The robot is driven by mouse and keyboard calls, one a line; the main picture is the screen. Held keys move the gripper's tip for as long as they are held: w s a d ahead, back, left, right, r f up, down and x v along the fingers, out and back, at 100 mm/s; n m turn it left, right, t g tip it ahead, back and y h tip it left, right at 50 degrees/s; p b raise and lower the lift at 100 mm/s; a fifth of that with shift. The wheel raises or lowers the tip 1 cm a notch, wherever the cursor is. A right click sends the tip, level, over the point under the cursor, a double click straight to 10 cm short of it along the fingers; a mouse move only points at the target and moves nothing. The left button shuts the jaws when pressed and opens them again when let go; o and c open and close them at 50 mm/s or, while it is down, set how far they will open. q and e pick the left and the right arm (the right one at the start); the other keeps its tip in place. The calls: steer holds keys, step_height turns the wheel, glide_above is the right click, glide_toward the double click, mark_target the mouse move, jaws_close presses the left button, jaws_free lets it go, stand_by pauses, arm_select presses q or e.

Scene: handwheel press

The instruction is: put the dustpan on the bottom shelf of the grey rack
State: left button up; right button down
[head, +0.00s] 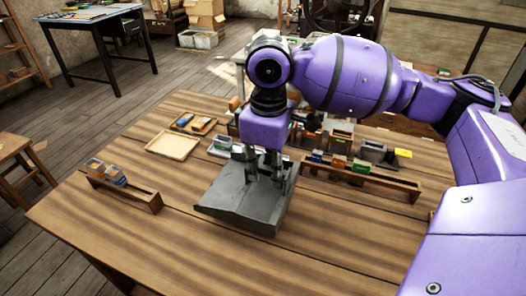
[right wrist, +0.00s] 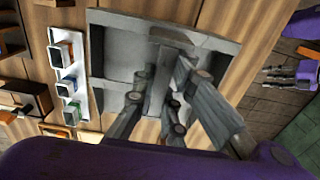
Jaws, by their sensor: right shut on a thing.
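The grey dustpan (head: 225,208) is at the middle of the wooden table, its wide pan towards the front. In the right wrist view the dustpan (right wrist: 115,55) shows from above. My right gripper (head: 266,172) points down over it and is shut on its raised middle part, which looks like the handle; the fingers (right wrist: 155,98) hide part of it. I cannot tell whether the dustpan touches the table or hangs just above it. A grey jointed thing at the right of the wrist view looks like my left gripper (right wrist: 290,76). The grey rack shows in neither view.
A wooden holder with small boxes (head: 125,193) is left of the dustpan, a pale tray (head: 172,146) behind it. A long wooden rack with coloured boxes (head: 375,180) is to the right. The table's front (head: 160,250) is clear. A dark-topped table (head: 90,15) stands far left.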

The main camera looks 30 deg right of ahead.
mark_target(282, 197)
steer(key=d+f, duration=0.1)
steer(key=s+d+f, duration=0.1)
steer(key=f, duration=0.1)
steer(key=d+f, duration=0.1)
steer(key=shift+s+f, duration=0.2)
steer(key=shift+f, duration=0.1)
steer(key=f, duration=0.3)
steer(key=shift+d+f+b, duration=0.2)
steer(key=shift+f+b, duration=0.05)
steer(key=shift+b, duration=0.05)
steer(key=c, duration=1.8)
jaws_free()
steer(key=shift+s+f, duration=0.1)
